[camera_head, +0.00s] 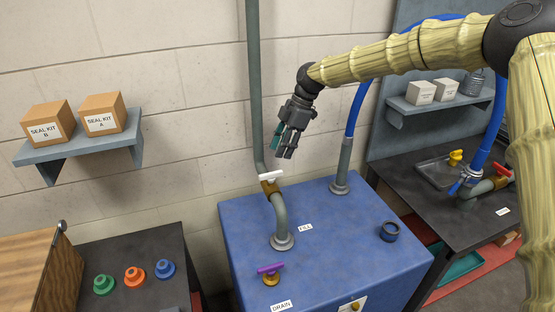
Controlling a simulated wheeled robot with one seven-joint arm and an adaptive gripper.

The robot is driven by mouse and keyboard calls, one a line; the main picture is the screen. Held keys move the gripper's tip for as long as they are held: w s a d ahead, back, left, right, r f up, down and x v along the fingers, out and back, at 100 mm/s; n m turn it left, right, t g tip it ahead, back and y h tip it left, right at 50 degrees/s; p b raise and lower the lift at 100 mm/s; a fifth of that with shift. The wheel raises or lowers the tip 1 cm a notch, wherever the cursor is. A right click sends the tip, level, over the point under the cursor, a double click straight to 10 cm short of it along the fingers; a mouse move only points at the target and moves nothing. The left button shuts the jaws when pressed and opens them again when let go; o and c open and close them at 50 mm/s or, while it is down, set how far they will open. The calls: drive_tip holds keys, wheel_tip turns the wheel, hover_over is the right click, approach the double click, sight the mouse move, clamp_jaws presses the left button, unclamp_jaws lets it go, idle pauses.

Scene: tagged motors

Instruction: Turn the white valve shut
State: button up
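The white valve handle (271,175) sits on a brass valve body (269,187) in the grey pipe marked FILL. The handle lies nearly level, roughly crosswise to the pipe. My gripper (286,155) hangs above it and slightly to the right, fingers pointing down, apart from the handle. The fingers look close together, but their gap is too small to judge. I see nothing held in them.
The blue tank (340,225) carries a purple DRAIN valve (270,269), a dark ring (389,231) and a blue hose (352,108). A shelf (85,148) with boxes hangs left. A dark bench (460,215) with a red-handled valve (502,172) stands right.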

drive_tip(key=shift+v, duration=1.55)
